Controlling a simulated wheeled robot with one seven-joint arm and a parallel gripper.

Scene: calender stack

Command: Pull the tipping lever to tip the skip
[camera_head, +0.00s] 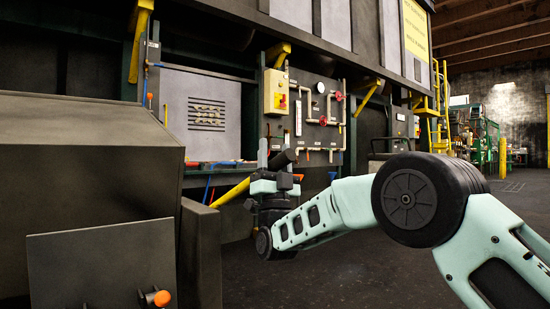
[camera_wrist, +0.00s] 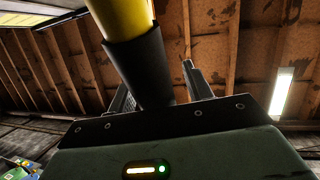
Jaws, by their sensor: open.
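The tipping lever (camera_head: 232,192) is a yellow bar slanting up to the right, with a black grip (camera_head: 283,158) at its upper end. My gripper (camera_head: 274,156) is at this grip with its fingers pointing up. In the wrist view the yellow bar (camera_wrist: 122,17) and its black grip (camera_wrist: 138,65) come down close to the palm. The open fingers stand on either side of the grip, the left one partly hidden by it. I cannot tell whether either finger touches it. A large dark grey box (camera_head: 90,150), apparently the skip, stands at left.
A dark panel with an orange knob (camera_head: 158,298) is at the lower left. Behind the lever are a yellow control box (camera_head: 276,92) and white pipes with red valves (camera_head: 323,120). The dark floor (camera_head: 340,275) looks clear under my arm and toward the right.

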